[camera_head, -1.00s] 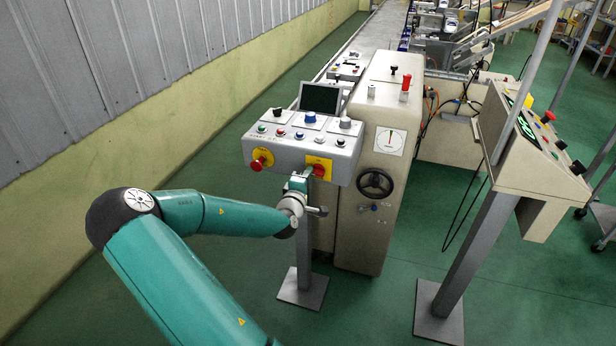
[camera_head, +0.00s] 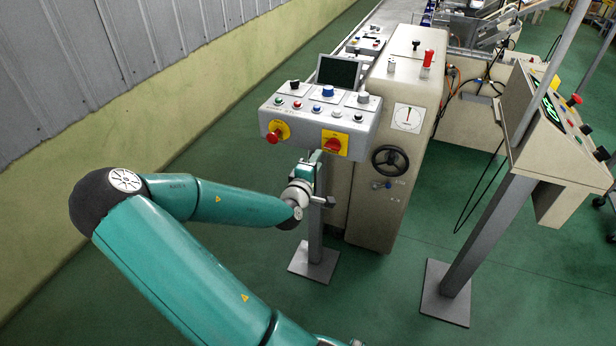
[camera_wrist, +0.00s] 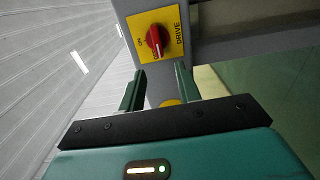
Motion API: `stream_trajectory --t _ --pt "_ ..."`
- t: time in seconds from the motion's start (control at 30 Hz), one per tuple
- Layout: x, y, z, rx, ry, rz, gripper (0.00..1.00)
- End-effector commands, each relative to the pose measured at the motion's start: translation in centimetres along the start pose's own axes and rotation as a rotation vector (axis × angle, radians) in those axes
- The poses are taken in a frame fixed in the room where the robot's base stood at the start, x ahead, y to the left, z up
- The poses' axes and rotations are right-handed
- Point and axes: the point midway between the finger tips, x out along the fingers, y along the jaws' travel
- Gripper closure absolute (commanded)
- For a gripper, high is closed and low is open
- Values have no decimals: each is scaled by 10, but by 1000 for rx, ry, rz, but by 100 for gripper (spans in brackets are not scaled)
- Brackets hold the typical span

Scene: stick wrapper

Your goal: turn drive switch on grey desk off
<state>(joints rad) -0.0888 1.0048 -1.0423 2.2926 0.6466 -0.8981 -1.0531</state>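The drive switch is a red rotary knob (camera_head: 335,144) on a yellow plate, on the front right of the grey desk (camera_head: 300,128). In the wrist view the red knob (camera_wrist: 154,38) shows near the top, with the words ON and DRIVE beside it. Its exact setting is hard to read. My gripper (camera_wrist: 160,84) has its two green fingers apart with nothing held between them. The fingertips are below the knob in the wrist view and do not appear to touch it. In the head view my gripper (camera_head: 312,164) is just below and left of the switch.
A red push button (camera_head: 273,136) on a yellow disc sits on the same desk front, to the left. A beige cabinet (camera_head: 375,215) with a black handwheel (camera_head: 390,161) stands close on the right. A second console (camera_head: 560,155) is further right. Green floor is open between.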

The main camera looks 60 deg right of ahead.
Motion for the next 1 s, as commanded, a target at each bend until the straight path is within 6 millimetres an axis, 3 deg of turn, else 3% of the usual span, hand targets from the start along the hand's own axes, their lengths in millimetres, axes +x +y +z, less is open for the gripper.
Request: stream_trajectory --t 0.2,0.4,1.0 --pt "-47 0 -1 0 4 1 66" --pt "-70 0 0 0 2 1 66" --pt "-74 0 0 0 0 1 66"
